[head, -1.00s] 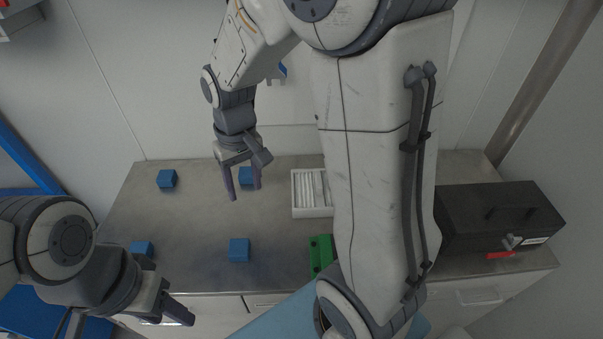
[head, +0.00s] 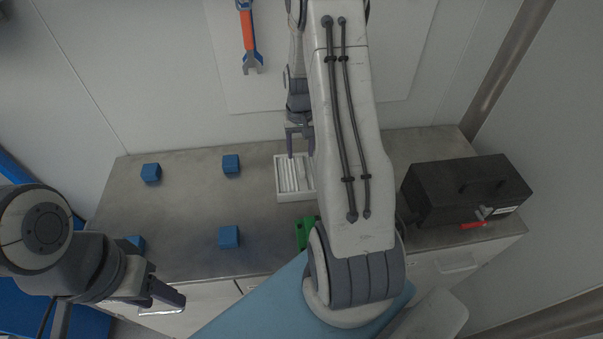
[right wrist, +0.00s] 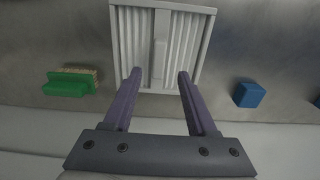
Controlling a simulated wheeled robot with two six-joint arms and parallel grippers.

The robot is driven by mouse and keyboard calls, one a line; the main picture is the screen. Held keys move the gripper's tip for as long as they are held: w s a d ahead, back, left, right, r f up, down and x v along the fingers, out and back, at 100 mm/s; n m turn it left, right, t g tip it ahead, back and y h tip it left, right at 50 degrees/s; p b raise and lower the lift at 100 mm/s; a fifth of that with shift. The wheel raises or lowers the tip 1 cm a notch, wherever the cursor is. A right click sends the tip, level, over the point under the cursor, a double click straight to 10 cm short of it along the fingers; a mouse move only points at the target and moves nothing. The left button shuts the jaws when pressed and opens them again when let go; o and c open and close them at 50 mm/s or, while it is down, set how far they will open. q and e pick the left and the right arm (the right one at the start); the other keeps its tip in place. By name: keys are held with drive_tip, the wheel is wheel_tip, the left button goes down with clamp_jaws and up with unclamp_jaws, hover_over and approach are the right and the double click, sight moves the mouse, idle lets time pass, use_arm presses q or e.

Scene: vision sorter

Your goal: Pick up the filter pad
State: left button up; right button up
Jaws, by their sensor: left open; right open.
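The filter pad (head: 290,184) is a white framed panel with pleats, lying on the metal bench; its right edge is partly hidden by my right arm in the head view. In the right wrist view the filter pad (right wrist: 160,48) fills the top middle, with a raised strip down its centre. My right gripper (head: 300,142) is open and empty at the pad's far side in the head view. In the right wrist view its fingertips (right wrist: 158,74) are spread either side of the centre strip; contact cannot be told. My left gripper (head: 168,299) is open and empty in front of the bench's near edge.
Several blue cubes (head: 228,237) stand on the bench's left half. A green brush-like block (head: 302,232) lies near the pad, partly behind my arm. A black toolbox (head: 465,190) stands at right. An orange-and-blue tool (head: 248,35) hangs on the wall.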

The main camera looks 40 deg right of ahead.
sight(301, 164)
drive_tip(key=shift+s+f+p, duration=0.1)
drive_tip(key=shift+f+p, duration=0.25)
drive_tip(key=shift+f, duration=0.05)
wheel_tip(301, 164, down, 3)
drive_tip(key=shift+s+f+p, duration=0.15)
drive_tip(key=shift+f+p, duration=0.05)
drive_tip(key=shift+p, duration=0.55)
drive_tip(key=shift+f, duration=0.4)
clamp_jaws()
